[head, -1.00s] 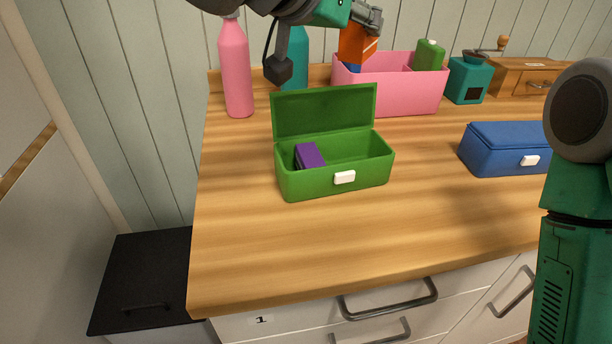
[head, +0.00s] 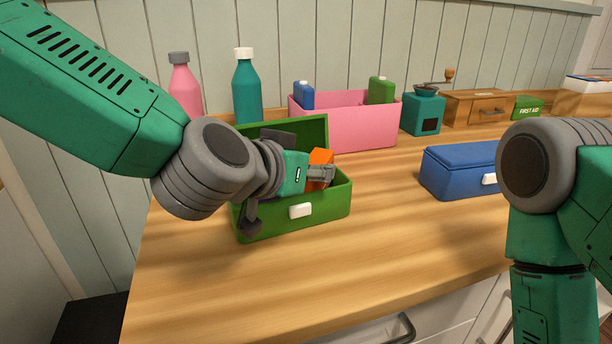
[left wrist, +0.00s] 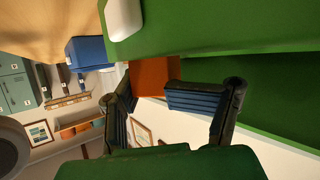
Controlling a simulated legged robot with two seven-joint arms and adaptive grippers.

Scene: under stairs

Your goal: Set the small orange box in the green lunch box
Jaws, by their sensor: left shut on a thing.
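The green lunch box (head: 330,206) stands on the counter with its lid (head: 312,132) raised at the back; it fills the upper right of the left wrist view (left wrist: 225,28). My left gripper (head: 322,175) is at the lunch box's opening, shut on the small orange box (head: 320,156). In the left wrist view the orange box (left wrist: 152,75) sits between the fingers (left wrist: 160,105). My arm hides much of the lunch box's inside, so I cannot tell whether the orange box touches its floor. My right gripper is out of view.
A pink bin (head: 352,130) with a blue and a green container stands behind. A closed blue box (head: 458,176) is at right. A pink bottle (head: 184,90), teal bottle (head: 246,95) and teal grinder (head: 422,113) line the back. The front counter is clear.

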